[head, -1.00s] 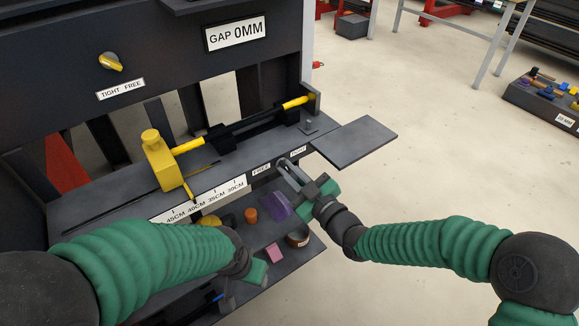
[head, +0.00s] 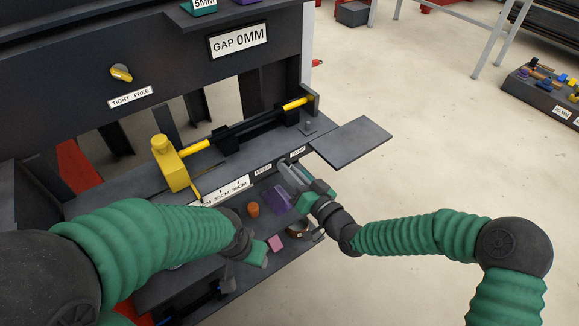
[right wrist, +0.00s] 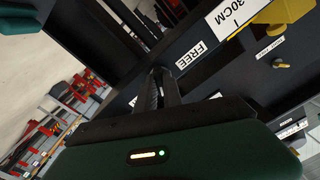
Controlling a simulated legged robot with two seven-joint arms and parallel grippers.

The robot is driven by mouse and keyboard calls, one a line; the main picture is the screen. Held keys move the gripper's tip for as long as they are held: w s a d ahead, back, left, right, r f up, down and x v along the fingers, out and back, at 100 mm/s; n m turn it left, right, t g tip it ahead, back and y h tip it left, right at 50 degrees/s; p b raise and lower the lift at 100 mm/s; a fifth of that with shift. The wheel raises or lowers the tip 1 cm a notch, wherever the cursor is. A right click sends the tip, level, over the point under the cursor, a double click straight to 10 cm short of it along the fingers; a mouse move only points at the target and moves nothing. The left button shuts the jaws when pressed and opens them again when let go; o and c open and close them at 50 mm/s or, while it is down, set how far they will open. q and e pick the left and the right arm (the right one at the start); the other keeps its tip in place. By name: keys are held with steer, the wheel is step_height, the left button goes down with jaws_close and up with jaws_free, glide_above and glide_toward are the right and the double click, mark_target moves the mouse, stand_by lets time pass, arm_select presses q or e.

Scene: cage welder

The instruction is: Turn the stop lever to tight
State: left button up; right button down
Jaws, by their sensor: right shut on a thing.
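The stop lever is at the front edge of the dark bench, near the white FREE label (head: 263,170) and TIGHT label (head: 297,153). My right gripper (head: 292,176) is there, shut on the lever; fingers and lever overlap, so the lever's exact angle is unclear. In the right wrist view the gripper (right wrist: 165,90) reaches toward the bench edge beside the FREE label (right wrist: 190,56). The yellow stop block (head: 170,165) stands on the bench behind the ruler (head: 226,190). My left gripper (head: 257,257) hangs low in front of the bench; its jaw opening is unclear.
A shelf below the bench holds a purple block (head: 276,198), an orange cylinder (head: 253,209) and a pink block (head: 275,243). A flat plate (head: 352,142) juts out right.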

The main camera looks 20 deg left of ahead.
steer(key=shift+f+m+p, duration=0.2)
steer(key=shift+m+p, duration=0.4)
steer(key=shift+m, duration=0.9)
steer(key=shift+d, duration=0.1)
steer(key=c, duration=1.5)
jaws_free()
steer(key=shift+r, duration=0.1)
steer(key=p+v, duration=0.2)
steer(key=v, duration=1.5)
steer(key=shift+w, duration=0.1)
